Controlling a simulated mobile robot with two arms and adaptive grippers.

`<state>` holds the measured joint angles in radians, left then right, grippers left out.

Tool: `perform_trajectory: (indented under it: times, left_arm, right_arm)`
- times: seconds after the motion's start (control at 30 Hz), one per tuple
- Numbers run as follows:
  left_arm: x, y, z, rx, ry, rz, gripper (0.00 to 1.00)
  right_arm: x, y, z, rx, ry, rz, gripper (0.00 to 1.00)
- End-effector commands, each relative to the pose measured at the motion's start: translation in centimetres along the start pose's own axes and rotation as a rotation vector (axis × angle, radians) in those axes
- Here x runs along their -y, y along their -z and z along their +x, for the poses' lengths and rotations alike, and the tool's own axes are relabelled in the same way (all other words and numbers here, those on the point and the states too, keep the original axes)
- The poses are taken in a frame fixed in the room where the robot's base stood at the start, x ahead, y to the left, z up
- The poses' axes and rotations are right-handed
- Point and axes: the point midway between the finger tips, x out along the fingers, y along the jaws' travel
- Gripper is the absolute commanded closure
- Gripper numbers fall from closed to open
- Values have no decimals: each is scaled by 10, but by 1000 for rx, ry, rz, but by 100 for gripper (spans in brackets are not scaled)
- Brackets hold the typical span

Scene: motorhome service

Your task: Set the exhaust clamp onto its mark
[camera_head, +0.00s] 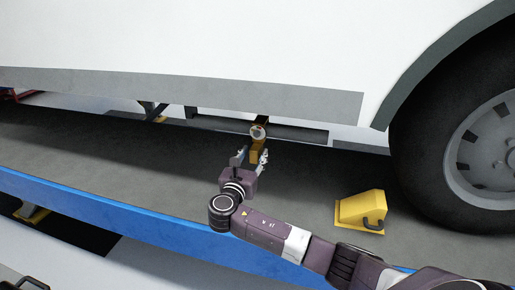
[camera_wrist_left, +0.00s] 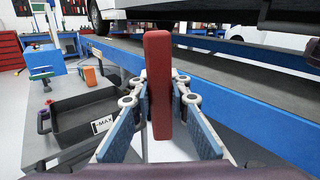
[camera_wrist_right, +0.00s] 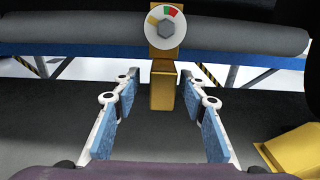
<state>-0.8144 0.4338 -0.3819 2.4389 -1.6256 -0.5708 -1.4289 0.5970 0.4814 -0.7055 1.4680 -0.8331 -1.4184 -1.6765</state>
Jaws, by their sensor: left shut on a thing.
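The exhaust clamp (camera_wrist_right: 164,90) shows in the right wrist view as a brass-coloured block hanging below a grey pipe. A white dial (camera_wrist_right: 155,42) with yellow, red and green marks and a hex bolt sits at its top. The dial also shows in the head view (camera_head: 258,131), under the vehicle's sill. My right gripper (camera_wrist_right: 163,82) is open, with a blue-padded finger on each side of the block and visible gaps. My left gripper (camera_wrist_left: 160,90) is shut on a red bar (camera_wrist_left: 158,70), which stands upright between its pads. The left gripper is outside the head view.
A yellow wheel chock (camera_head: 361,211) lies on the grey lift platform near the wheel (camera_head: 485,150). The vehicle's sill (camera_head: 200,92) hangs low above my right gripper. A blue platform edge (camera_head: 100,209) runs in front. A black open tray (camera_wrist_left: 80,112) stands left of the left gripper.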

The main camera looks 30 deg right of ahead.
Motion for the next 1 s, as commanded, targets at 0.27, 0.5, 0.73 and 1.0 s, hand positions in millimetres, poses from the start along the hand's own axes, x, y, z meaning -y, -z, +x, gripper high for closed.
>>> perform_trajectory:
  times: [0.27,0.5,0.73,1.0]
  left_arm:
    - [0,-1,0,2,0,0,100]
    - [0,-1,0,2,0,0,100]
    - [0,-1,0,2,0,0,100]
    - [0,-1,0,2,0,0,100]
  right_arm:
    - [-1,0,-51,-1,-2,1,61]
    - [0,0,-64,1,1,-1,61]
    - [0,0,-64,1,1,-1,61]
    - [0,2,-65,-6,-1,6,61]
